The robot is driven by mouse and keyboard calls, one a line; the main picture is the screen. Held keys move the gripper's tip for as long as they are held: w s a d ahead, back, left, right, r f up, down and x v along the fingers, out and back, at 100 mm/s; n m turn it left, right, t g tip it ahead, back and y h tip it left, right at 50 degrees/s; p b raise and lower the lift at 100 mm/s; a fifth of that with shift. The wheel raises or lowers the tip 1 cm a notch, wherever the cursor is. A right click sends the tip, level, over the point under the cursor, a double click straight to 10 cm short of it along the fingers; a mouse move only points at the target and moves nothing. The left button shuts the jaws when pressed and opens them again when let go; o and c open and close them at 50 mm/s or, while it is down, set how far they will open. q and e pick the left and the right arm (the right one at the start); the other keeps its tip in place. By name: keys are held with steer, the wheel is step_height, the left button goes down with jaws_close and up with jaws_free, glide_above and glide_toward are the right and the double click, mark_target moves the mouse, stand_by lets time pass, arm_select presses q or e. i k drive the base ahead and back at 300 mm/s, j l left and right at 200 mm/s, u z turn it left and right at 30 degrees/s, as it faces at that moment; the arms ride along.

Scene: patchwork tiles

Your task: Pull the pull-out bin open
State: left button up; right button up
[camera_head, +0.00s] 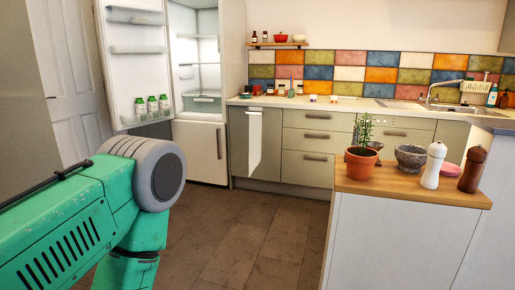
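No bin itself shows, and I cannot tell which cabinet front belongs to the pull-out bin. A grey-green cabinet front (237,142) stands just right of the fridge, closed, with a white towel (254,143) hanging from its top handle. To its right is a closed stack of cream drawers (316,145) with dark bar handles. My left arm, green with a grey round joint, fills the lower left, well in front of the cabinets. Its gripper is out of view. My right arm and gripper are not in view.
The fridge's upper door (137,65) stands open at the left, with bottles in its shelf. A wood-topped island (400,183) at the right holds a potted plant (362,158), a stone bowl and two mills. The brown tiled floor (255,235) between is clear.

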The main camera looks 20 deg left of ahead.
mark_target(256, 132)
steer(key=i+j+u, duration=0.9)
steer(key=i, duration=0.3)
steer(key=i+j+u, duration=0.15)
steer(key=i, duration=0.3)
steer(key=i+l+z, duration=0.15)
steer(key=i+z, duration=0.55)
steer(key=i, duration=0.2)
steer(key=i+z, duration=0.35)
steer(key=i+j, duration=0.05)
steer(key=i, duration=0.05)
